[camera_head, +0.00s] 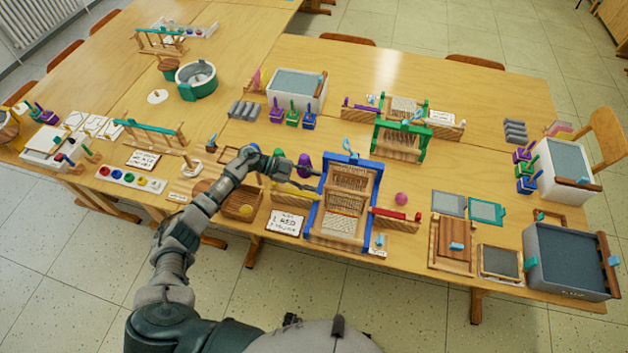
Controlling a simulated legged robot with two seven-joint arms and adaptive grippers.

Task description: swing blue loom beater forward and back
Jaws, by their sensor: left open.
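The blue loom (313,213) stands near the front edge of the table, with a blue frame, wooden slats and pale woven threads. Its blue beater bar (352,159) runs across the top at the far end, with a light blue tab above it. My left gripper (312,179) reaches in from the left, and its open fingers point right toward the loom's left upright. I see nothing between the fingers. Whether the fingertips touch the frame cannot be told. My right gripper is not in view.
A green loom (386,143) stands behind. A sign card (286,223) and a wooden basket (241,205) sit to the left. Purple and green pegs stand near my gripper.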

